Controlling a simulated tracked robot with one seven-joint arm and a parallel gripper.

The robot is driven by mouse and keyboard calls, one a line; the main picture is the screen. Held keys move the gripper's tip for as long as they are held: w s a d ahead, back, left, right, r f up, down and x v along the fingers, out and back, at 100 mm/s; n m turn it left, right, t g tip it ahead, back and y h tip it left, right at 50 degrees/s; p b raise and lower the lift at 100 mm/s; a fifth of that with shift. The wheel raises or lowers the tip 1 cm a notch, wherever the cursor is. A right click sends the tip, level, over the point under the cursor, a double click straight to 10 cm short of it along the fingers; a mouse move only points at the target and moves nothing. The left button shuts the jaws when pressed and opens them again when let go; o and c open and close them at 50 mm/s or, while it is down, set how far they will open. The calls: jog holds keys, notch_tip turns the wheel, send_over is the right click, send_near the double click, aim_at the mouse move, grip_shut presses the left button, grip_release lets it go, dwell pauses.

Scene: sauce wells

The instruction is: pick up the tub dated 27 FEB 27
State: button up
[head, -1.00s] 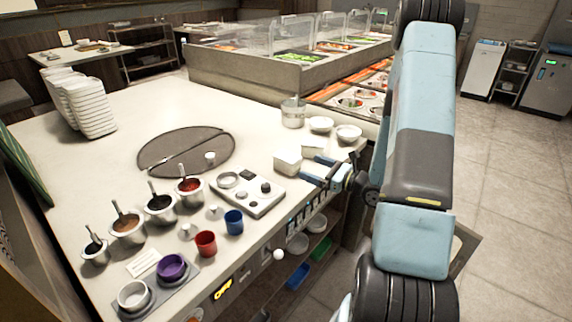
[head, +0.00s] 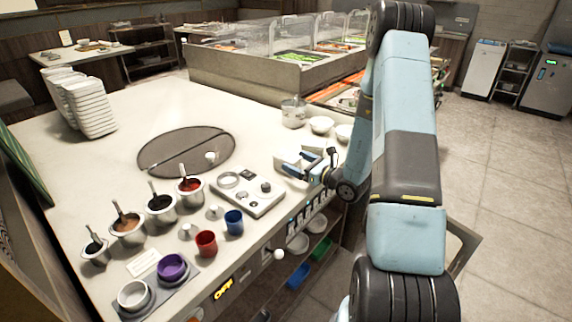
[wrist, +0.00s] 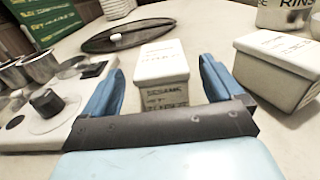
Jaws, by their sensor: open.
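A white lidded tub (wrist: 164,62) stands upright on the counter, between the blue fingers of my gripper (wrist: 161,68) in the wrist view. Its front has dark lettering that seems to start with SESAME; I cannot read a date. My gripper is open, with a gap showing on both sides of the tub. In the head view, my gripper (head: 296,162) is around this tub (head: 286,156). A second white lidded tub (wrist: 278,68) stands to the right, outside the fingers; its writing is too blurred to read. It is mostly hidden by my gripper in the head view.
A control panel with knobs (head: 247,193) lies left of the tubs. Behind is a dark round plate (head: 185,152) with a small white cup. A metal pot (head: 293,112) and white bowls (head: 321,125) stand farther back. Sauce wells and cups line the front left.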

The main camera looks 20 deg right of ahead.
aim_at(287, 155)
jog(key=x, duration=0.5)
jog(key=shift+w, duration=0.1)
jog(key=c, duration=1.2)
jog(key=shift+c, duration=0.4)
jog(key=shift+r, duration=0.1)
